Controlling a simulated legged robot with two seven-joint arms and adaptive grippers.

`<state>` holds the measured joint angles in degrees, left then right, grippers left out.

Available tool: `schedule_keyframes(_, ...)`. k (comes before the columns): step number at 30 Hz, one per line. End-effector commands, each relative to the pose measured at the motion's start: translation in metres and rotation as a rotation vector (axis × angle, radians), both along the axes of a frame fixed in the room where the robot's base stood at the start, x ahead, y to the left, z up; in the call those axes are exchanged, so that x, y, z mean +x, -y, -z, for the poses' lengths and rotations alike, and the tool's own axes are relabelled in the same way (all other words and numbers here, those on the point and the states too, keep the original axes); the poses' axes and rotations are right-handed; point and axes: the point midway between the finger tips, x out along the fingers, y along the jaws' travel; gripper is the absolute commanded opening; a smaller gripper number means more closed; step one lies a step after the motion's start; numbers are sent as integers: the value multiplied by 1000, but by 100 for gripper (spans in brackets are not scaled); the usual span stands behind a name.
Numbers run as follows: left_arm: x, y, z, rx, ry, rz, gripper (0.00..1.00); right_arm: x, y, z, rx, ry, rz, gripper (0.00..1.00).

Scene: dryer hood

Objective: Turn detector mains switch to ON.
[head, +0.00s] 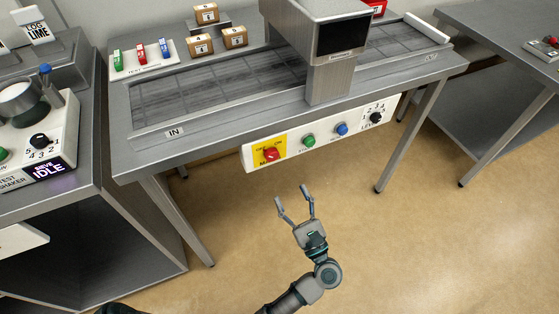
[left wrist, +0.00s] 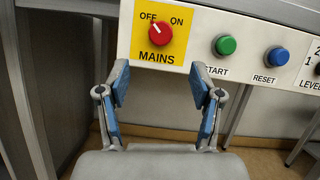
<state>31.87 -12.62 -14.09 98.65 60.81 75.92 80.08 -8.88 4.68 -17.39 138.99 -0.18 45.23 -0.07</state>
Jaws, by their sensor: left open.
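The detector mains switch is a red round knob (head: 270,154) on a yellow plate (head: 262,147) at the left end of the white control panel (head: 292,151). In the left wrist view the red knob (left wrist: 160,33) has its white mark pointing up-left toward OFF, with ON printed to the right. My left gripper (head: 294,192) is open and empty, below and in front of the panel. In the left wrist view the open fingers (left wrist: 160,85) stand below the knob, apart from it. My right gripper is not seen.
A green START button (left wrist: 225,45), a blue RESET button (left wrist: 277,57) and a black LEVEL knob (head: 375,117) sit right of the switch. The panel hangs on the front of the conveyor table (head: 150,157). A side bench (head: 100,225) stands at left. The floor below is clear.

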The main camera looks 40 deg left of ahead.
Motion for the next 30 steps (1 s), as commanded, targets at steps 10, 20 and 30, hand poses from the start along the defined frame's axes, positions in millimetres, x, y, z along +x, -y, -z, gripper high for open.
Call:
schedule_keyframes(10,25,-68,-29,5,-1,0,66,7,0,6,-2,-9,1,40)
schedule_keyframes(20,34,-94,-40,3,-4,1,66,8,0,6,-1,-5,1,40)
schedule_keyframes(30,34,-94,-40,3,-4,1,41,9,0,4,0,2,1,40)
